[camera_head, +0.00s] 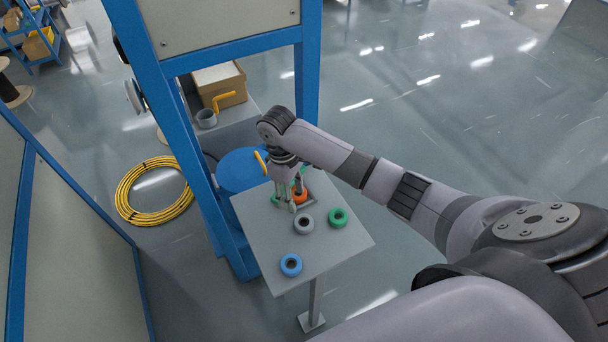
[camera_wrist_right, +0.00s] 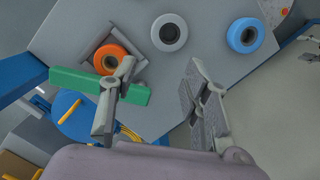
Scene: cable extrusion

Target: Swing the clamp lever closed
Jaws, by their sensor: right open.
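A green bar (camera_wrist_right: 72,80) lies across the near side of an orange ring (camera_wrist_right: 112,52) in a grey angled holder on the table; it looks like the clamp lever, but I cannot be sure. My right gripper (camera_wrist_right: 160,72) is open and empty, with its left finger over the bar's right part; I cannot tell whether they touch. In the head view my right gripper (camera_head: 288,203) points down beside the orange ring (camera_head: 300,197) and hides much of the clamp. My left gripper is not in view.
A grey ring (camera_head: 304,223), a green ring (camera_head: 338,217) and a blue ring (camera_head: 291,264) lie on the small grey table (camera_head: 262,236). Blue frame posts (camera_head: 308,70) and a blue drum (camera_head: 238,170) stand close behind. The table's right front is clear.

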